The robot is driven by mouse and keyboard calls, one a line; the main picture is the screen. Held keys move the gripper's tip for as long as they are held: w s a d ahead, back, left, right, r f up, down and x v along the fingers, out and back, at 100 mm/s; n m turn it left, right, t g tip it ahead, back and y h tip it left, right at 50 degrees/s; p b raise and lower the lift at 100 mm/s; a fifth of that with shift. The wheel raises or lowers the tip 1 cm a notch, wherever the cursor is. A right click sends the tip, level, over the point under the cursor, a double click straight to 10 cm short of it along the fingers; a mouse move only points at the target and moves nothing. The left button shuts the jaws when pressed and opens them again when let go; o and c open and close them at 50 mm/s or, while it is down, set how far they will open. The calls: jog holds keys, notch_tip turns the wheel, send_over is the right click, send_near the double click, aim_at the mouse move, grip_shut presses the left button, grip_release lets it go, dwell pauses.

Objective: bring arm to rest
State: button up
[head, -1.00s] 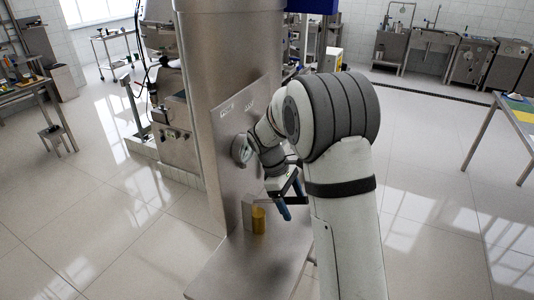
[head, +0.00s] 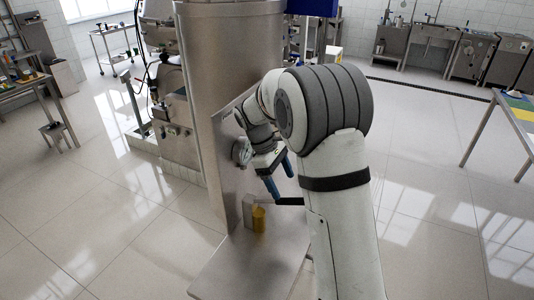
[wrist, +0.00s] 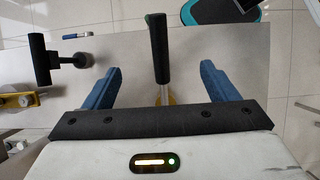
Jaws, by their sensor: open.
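My gripper (head: 280,185) is open, with two blue fingers, in front of the steel column above the steel shelf. In the wrist view its fingers (wrist: 160,78) stand apart on both sides of a black handle (wrist: 158,45), with gaps on each side. The handle also shows in the head view (head: 289,201), just below the fingers. It joins a yellow cylinder (head: 259,219) beside a grey block on the shelf. My arm is bent at the elbow and hides part of the shelf's right side.
The steel shelf (head: 240,270) juts out from the column (head: 235,60). A second black handle (wrist: 40,60) is left of my fingers in the wrist view. A table (head: 510,115) stands at the right, a bench at the far left.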

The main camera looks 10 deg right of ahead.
jog(key=s+d+m+t+y+b, duration=0.1)
jog(key=s+m+t+y+b, duration=0.1)
jog(key=s, duration=1)
jog(key=s+d+m+t+y+b, duration=0.1)
jog(key=s+m+t+b, duration=0.3)
jog(key=s+m, duration=0.5)
jog(key=s+y+b, duration=0.1)
jog(key=s+b, duration=0.1)
jog(key=s, duration=0.2)
jog(key=shift+s+d+r, duration=0.15)
jog(key=shift+d+r, duration=0.05)
jog(key=shift+d, duration=0.15)
